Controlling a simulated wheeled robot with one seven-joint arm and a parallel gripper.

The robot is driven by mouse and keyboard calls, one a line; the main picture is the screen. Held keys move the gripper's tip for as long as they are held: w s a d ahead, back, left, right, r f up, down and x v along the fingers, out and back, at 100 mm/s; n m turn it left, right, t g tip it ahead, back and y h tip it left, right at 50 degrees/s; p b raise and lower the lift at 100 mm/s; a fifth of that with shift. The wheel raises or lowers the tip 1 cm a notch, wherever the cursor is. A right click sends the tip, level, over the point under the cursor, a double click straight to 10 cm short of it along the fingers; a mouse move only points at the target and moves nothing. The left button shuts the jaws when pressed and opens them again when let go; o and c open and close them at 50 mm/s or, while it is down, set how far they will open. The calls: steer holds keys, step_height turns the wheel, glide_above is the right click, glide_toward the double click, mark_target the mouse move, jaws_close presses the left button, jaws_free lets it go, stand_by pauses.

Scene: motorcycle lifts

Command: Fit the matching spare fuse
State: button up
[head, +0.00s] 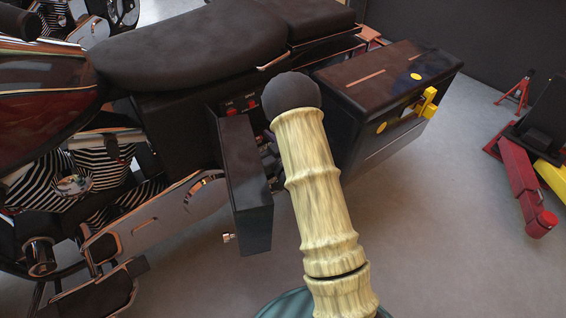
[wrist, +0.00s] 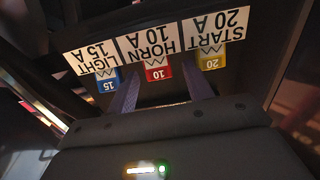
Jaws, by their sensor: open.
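In the wrist view three fuses sit in a row under upside-down labels. A blue fuse marked 15 (wrist: 107,80) is under LIGHT 15 A, a red fuse marked 10 (wrist: 157,74) under HORN 10 A, and a yellow fuse marked 20 (wrist: 211,58) under START 20 A. My gripper (wrist: 161,85) is open, its two purple fingers spread on either side of the red fuse. I cannot tell whether they touch it. In the head view my gripper (head: 268,160) is mostly hidden behind my arm, by the motorcycle's open side compartment.
A dark cover panel (head: 245,185) hangs open left of my gripper. A black pannier (head: 390,85) with a yellow latch (head: 427,102) stands close on the right. The black seat (head: 190,50) is above. Red stands are on the floor at far right; the floor between is clear.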

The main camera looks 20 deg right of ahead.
steer(key=p+v, duration=0.1)
steer(key=v, duration=1.2)
steer(key=shift+s, duration=0.3)
stand_by(0.5)
